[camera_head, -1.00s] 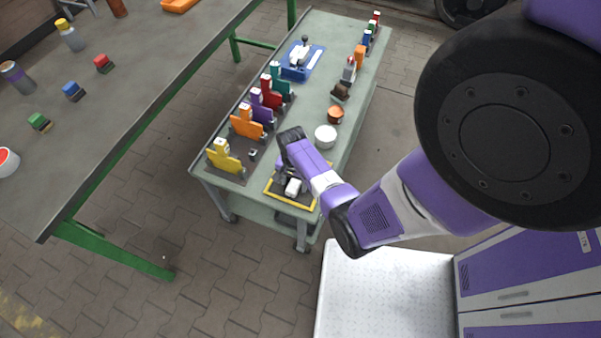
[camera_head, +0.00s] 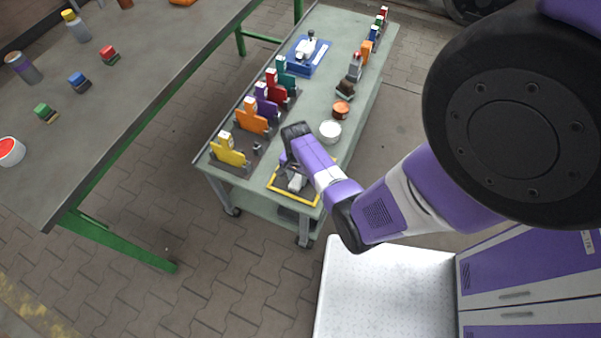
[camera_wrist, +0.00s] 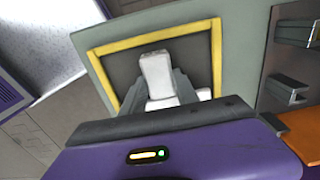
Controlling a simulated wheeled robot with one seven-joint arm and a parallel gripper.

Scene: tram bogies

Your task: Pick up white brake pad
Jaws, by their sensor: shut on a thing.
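The white brake pad (camera_wrist: 156,75) shows in the wrist view as a pale block with a wider white part below it, over the yellow-framed dark tray (camera_wrist: 219,60). In the head view the pad (camera_head: 297,182) is a small white shape at the trolley's near end, over the same tray (camera_head: 303,201). My gripper (camera_wrist: 158,88) is shut on the pad, with grey fingers on either side of it. In the head view my gripper (camera_head: 294,176) is partly hidden by my wrist. I cannot tell whether the pad still touches the tray.
A row of colored upright pieces, with a yellow one (camera_head: 228,151) nearest, stands left of my gripper on the trolley (camera_head: 318,95). A white round container (camera_head: 330,132) and an orange one (camera_head: 341,109) are close behind my wrist. A larger workbench (camera_head: 130,80) is at left.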

